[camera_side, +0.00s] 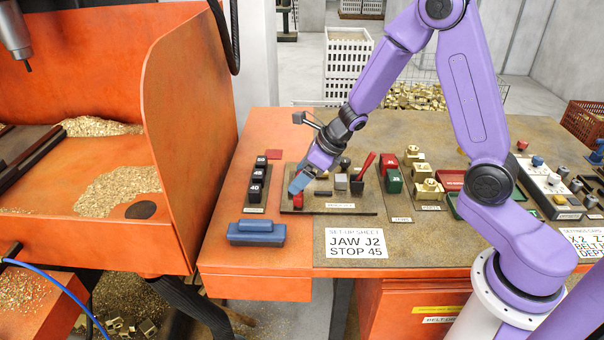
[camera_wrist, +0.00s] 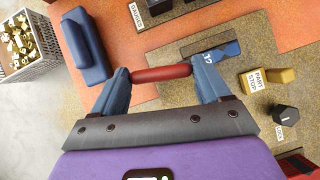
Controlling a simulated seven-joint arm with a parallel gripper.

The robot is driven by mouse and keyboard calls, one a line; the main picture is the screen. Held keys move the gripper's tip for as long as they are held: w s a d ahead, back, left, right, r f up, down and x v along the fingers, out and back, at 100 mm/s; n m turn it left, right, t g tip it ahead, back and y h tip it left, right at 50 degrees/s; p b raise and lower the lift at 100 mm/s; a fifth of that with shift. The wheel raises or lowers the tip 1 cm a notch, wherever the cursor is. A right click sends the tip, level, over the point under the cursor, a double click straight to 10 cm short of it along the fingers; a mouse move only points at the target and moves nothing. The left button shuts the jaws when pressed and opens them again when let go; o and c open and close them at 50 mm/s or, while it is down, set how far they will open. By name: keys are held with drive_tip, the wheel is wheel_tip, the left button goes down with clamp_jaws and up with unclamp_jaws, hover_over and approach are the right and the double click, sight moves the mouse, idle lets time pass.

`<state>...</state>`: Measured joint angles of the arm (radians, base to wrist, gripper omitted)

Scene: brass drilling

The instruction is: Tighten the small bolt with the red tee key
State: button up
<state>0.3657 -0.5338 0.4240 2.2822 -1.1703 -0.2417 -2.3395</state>
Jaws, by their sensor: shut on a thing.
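My gripper (camera_wrist: 162,74) is shut on the red bar-shaped handle of the tee key (camera_wrist: 161,73), with a grey-blue finger at each end of the bar. In the side view my gripper (camera_side: 298,186) is low over the left end of a dark tool board (camera_side: 350,212), and the red handle (camera_side: 298,200) shows just below the fingers. The key's shaft is hidden. I cannot make out the small bolt in either view. A blue piece marked J2 (camera_wrist: 222,52) lies just beyond the right finger in the wrist view.
A blue block (camera_side: 256,232) sits front left of the board. A stand of black numbered blocks (camera_side: 258,185) is left of my gripper. A red lever (camera_side: 366,165), a green block (camera_side: 392,181) and brass blocks (camera_side: 427,188) stand to the right. A setup sheet (camera_side: 355,242) lies in front.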

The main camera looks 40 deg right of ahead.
drive_tip(key=shift+a+r+m+t+h, duration=0.1)
drive_tip(key=shift+m+t+h, duration=0.2)
drive_tip(key=shift+m+h, duration=0.65)
drive_tip(key=shift+a+r+m+t+h, duration=0.1)
drive_tip(key=shift+m+t+h, duration=0.25)
drive_tip(key=shift+m, duration=1.2)
drive_tip(key=shift+w+a+m+h, duration=0.15)
drive_tip(key=shift+m+h, duration=0.35)
drive_tip(key=shift+m, duration=0.4)
drive_tip(key=shift+f+m, duration=0.1)
drive_tip(key=shift+m, duration=0.2)
idle(0.4)
wheel_tip(320, 180, up, 18)
drive_tip(key=m+h, duration=0.1)
drive_tip(key=shift+s, duration=0.2)
idle(0.6)
drive_tip(key=shift+m+h, duration=0.4)
drive_tip(key=shift+m, duration=0.3)
